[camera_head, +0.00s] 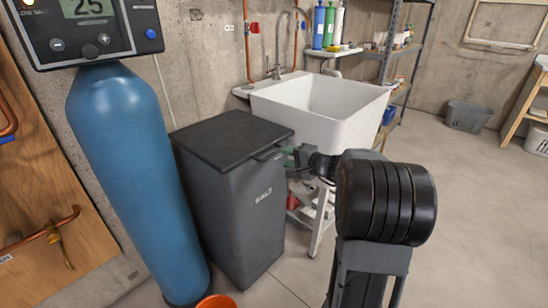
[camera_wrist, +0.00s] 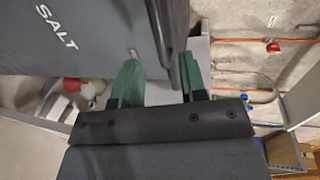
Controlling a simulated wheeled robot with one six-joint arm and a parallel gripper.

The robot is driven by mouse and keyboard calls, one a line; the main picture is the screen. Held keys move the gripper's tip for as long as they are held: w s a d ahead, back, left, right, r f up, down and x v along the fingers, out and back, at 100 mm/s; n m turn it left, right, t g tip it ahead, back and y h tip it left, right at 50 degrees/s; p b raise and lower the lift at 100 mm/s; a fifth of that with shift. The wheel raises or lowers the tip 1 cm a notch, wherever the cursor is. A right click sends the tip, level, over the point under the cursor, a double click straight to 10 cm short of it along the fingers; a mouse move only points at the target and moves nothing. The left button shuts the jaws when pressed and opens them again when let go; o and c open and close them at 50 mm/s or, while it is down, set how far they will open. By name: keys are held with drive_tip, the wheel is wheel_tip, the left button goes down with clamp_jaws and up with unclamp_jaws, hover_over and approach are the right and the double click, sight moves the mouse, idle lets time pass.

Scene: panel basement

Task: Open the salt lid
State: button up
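The salt bin (camera_head: 240,208) is a tall dark grey box marked SALT, standing on the floor. Its black lid (camera_head: 225,138) lies flat and closed on top, with a handle lip (camera_head: 268,153) at the right-hand edge. My gripper (camera_head: 291,157) is just right of this lip, at about lid height. In the wrist view, the two green fingers (camera_wrist: 159,77) of my gripper are apart. The dark lid edge (camera_wrist: 168,25) reaches toward the space between them, closer to the right finger. I cannot tell whether a finger touches it. The bin's face (camera_wrist: 90,35) fills the upper left.
A blue tank (camera_head: 130,165) stands close left of the bin. A white sink (camera_head: 320,105) is behind and right of it. An orange bucket (camera_head: 216,301) sits at the bottom edge. Open concrete floor (camera_head: 475,210) lies to the right.

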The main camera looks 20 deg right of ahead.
sight(275, 154)
drive_tip(key=x, duration=0.6)
drive_tip(key=shift+w+a+f+b, duration=0.1)
drive_tip(key=shift+w+a+b, duration=0.05)
drive_tip(key=shift+w+b, duration=0.25)
drive_tip(key=shift+c, duration=0.3)
drive_tip(key=shift+s, duration=0.1)
clamp_jaws()
